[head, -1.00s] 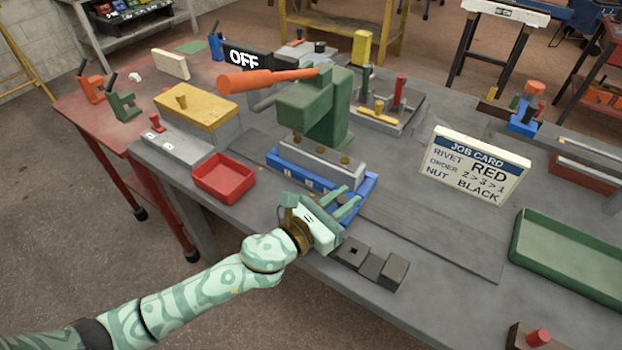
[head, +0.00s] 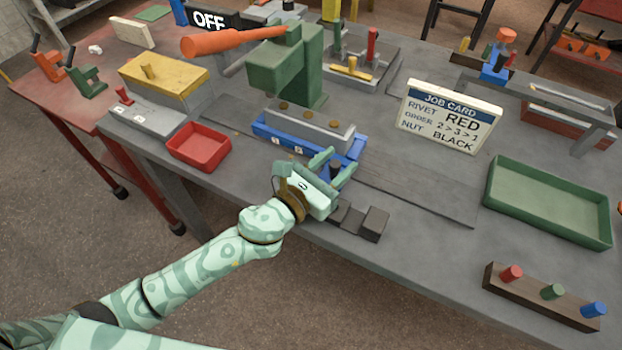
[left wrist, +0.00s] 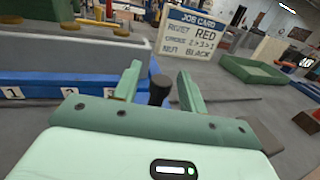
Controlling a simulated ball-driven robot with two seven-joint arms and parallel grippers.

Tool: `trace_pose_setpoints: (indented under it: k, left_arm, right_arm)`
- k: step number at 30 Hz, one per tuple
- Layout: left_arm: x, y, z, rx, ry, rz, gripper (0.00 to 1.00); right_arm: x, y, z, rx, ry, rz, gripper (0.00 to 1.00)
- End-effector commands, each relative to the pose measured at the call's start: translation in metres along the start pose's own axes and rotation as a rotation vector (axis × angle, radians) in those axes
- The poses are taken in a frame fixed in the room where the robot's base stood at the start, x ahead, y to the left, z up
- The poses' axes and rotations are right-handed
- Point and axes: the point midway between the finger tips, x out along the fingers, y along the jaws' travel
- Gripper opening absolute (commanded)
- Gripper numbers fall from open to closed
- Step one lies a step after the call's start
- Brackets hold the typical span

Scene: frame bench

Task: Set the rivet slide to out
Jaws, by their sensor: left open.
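The rivet slide appears to be the long blue tray (head: 270,135) under the green press (head: 290,75). It carries a grey block (head: 310,128) with brass rivets on top and white number tags on its front. A dark upright knob (left wrist: 160,88) stands at its near right end. My left gripper (head: 335,166) is open at that end. In the left wrist view its two fingers (left wrist: 158,85) stand on either side of the knob, with gaps showing. Whether they touch it lower down is hidden. My right gripper is not in view.
Dark blocks (head: 374,224) lie just right of my left gripper near the bench edge. A red tray (head: 200,160) is at left. The job card (head: 448,114), a green tray (head: 550,235) and a peg rack (head: 530,300) are at right. The press has an orange handle (head: 225,42).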

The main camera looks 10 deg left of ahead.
Motion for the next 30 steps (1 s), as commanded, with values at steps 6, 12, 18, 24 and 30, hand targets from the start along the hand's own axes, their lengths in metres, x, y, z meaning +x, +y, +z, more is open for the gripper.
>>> trace_pose_setpoints:
  k: [6,12,18,24,30]
  left_arm:
    - [-0.022,0.0,-0.001,-0.002,0.003,0.001,0.42]
    - [-0.076,0.0,-0.003,-0.002,0.005,0.0,0.42]
    - [-0.128,0.0,-0.006,-0.004,0.006,0.0,0.42]
    - [-0.156,0.0,-0.004,-0.003,0.004,0.0,0.42]
    - [-0.164,0.0,-0.001,0.0,0.001,-0.001,0.42]
  right_arm:
    - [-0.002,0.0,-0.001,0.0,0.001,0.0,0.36]
    - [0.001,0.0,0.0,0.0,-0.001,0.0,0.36]
    - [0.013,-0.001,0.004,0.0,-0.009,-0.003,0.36]
    - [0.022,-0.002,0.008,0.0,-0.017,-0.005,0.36]
    - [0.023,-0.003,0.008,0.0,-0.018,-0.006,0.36]
